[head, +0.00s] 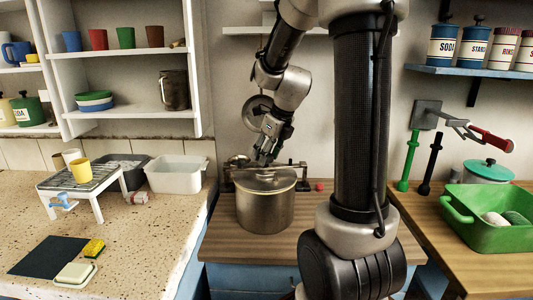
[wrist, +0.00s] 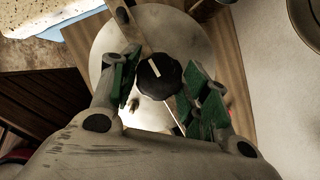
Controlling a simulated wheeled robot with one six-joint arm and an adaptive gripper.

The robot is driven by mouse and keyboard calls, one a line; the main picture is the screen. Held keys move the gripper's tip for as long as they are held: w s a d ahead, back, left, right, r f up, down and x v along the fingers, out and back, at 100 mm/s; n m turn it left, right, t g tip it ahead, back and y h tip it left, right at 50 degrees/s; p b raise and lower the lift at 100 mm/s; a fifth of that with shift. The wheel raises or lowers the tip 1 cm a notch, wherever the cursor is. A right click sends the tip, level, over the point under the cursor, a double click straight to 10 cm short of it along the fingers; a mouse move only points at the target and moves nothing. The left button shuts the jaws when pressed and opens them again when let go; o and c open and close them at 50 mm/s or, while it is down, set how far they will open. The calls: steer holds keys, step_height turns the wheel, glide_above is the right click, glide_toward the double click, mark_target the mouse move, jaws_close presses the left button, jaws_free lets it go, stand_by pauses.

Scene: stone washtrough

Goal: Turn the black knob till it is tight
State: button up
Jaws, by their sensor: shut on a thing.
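The black knob (wrist: 160,73) has a ridged edge and a white line on top, pointing up and slightly left in the wrist view. It sits above a round pale lid (wrist: 106,45), over a bar crossing it. My gripper (wrist: 164,70) has a green-padded finger on each side of the knob and is shut on it. In the head view my gripper (head: 267,150) reaches down over the lidded metal pot (head: 265,212), and the knob is hidden there by the fingers. How tight the knob is cannot be told.
The pot stands on a wooden counter (head: 225,240). A small red ball-like thing (head: 319,186) is just right of it. A white basin (head: 175,175) and a small rack table (head: 80,180) stand left; a green tub (head: 490,232) stands right. Shelves line the wall.

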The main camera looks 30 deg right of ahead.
steer(key=o, duration=1)
steer(key=shift+r, duration=0.1)
steer(key=v, duration=1.1)
steer(key=shift+s+d+r, duration=0.1)
steer(key=shift+s+r, duration=0.05)
steer(key=shift+r, duration=0.25)
